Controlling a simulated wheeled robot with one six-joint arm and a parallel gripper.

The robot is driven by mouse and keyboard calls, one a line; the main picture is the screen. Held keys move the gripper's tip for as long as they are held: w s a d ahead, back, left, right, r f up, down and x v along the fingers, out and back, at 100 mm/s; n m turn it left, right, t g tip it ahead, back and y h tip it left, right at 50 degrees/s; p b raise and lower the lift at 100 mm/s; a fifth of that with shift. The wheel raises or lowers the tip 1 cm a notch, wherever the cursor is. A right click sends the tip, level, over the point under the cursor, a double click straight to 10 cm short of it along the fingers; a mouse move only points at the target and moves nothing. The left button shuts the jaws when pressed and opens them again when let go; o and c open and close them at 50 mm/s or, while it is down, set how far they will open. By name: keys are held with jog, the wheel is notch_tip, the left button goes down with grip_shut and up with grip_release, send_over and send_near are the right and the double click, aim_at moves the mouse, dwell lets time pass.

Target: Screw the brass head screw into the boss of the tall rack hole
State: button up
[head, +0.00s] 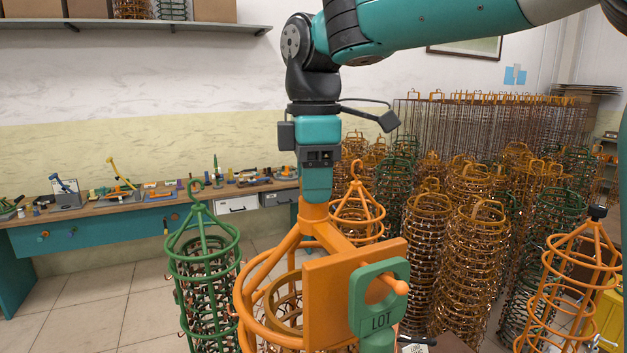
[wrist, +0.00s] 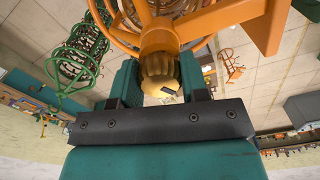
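My gripper (head: 316,196) points straight down over the top of the large orange rack (head: 262,318) in the head view. In the wrist view the two teal fingers (wrist: 160,78) stand on either side of the brass head screw (wrist: 156,66) and appear closed on its rounded head. A small dark mark shows on the head. The orange boss (wrist: 168,38) lies right beyond the screw, in line with it. The screw's shank and the hole are hidden, so I cannot tell how deep the screw sits. In the head view the fingers hide the screw.
A green "LOT" tag (head: 381,312) hangs on a peg of the rack's orange plate (head: 326,283). A green rack (head: 203,262) stands close at left, another orange rack (head: 567,285) at right. Many racks crowd behind. A workbench (head: 110,203) lines the wall; floor is open at left.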

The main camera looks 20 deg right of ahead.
jog(key=shift+m, duration=0.9)
jog(key=shift+m, duration=0.8)
jog(key=shift+m, duration=0.9)
jog(key=shift+m, duration=0.8)
